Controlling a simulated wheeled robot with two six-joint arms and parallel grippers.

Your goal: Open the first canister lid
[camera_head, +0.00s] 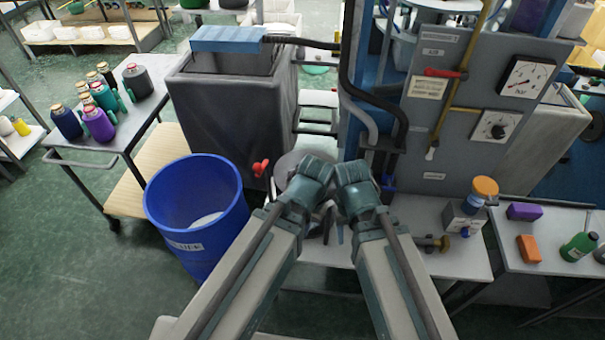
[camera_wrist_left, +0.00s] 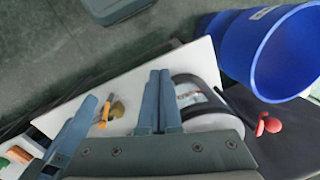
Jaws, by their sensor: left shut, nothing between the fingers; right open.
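A round grey canister (camera_head: 289,166) stands on the white bench, partly hidden behind my wrists. My right gripper (camera_head: 333,228) is open and empty, low in front of the canister.
A blue barrel (camera_head: 197,210) stands left of the bench, near a red valve handle (camera_head: 260,168). A cart (camera_head: 72,155) with several bottles is at the left. A grey panel with gauges (camera_head: 465,95) rises behind.

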